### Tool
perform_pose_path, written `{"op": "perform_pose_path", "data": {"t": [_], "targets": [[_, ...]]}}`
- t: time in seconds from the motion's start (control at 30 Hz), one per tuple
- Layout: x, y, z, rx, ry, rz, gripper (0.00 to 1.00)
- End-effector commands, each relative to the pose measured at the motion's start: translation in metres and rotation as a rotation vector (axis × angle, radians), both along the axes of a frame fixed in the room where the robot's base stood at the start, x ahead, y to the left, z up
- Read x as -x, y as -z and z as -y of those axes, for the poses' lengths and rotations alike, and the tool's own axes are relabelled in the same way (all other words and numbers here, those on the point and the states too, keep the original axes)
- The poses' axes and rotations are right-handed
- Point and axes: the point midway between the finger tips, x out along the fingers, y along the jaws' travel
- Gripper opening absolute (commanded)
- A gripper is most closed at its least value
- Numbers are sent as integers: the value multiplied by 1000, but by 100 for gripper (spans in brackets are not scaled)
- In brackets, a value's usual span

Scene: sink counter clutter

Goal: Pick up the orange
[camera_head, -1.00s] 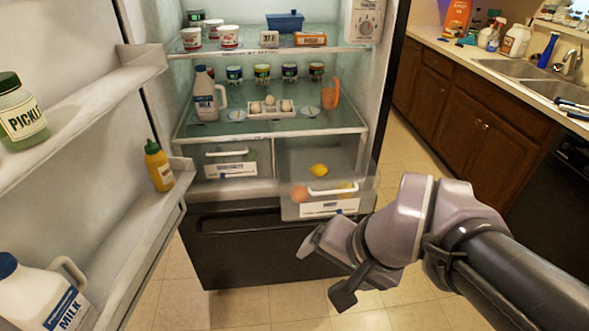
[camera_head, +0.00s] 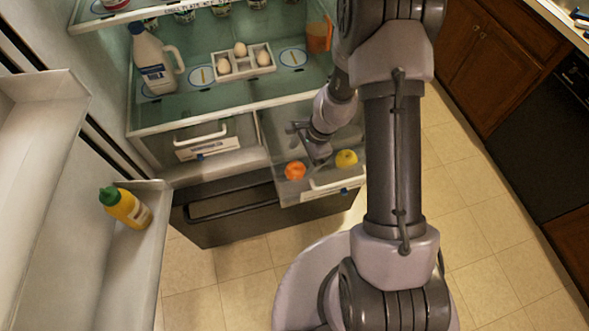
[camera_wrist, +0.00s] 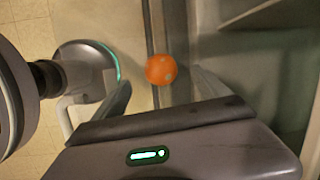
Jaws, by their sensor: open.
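The orange (camera_head: 295,171) lies in the pulled-out clear fridge drawer (camera_head: 317,197), in its front left part. A yellow fruit (camera_head: 346,159) lies in the same drawer to the right. My gripper (camera_head: 306,146) is open and empty, over the drawer just behind the orange in the head view. In the wrist view, the orange (camera_wrist: 161,70) shows whole, close to the drawer's front edge, beyond the space between the fingers (camera_wrist: 163,88). I see no contact, but the exact gap is hard to tell.
The shelf above the drawer holds a milk jug (camera_head: 154,58), an egg tray (camera_head: 243,66) and an orange pitcher (camera_head: 319,35) near my arm. The open fridge door, with a mustard bottle (camera_head: 126,208), stands at the left. Wooden cabinets (camera_head: 490,60) stand at the right.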

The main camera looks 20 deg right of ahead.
Motion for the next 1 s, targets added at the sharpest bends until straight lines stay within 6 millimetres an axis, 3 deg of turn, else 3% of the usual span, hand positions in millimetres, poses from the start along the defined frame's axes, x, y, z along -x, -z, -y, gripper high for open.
{"op": "perform_pose_path", "data": {"t": [0.03, 0.17, 0.4, 0.7, 1.0], "targets": [[-1, 14, -2, 0, -2, 0, 86], [-2, 26, -6, 0, -2, 0, 86], [-6, 72, -9, 0, -3, 0, 86], [-7, 76, -11, 0, -3, 2, 84], [-7, 76, -11, 0, -3, 1, 25]]}}
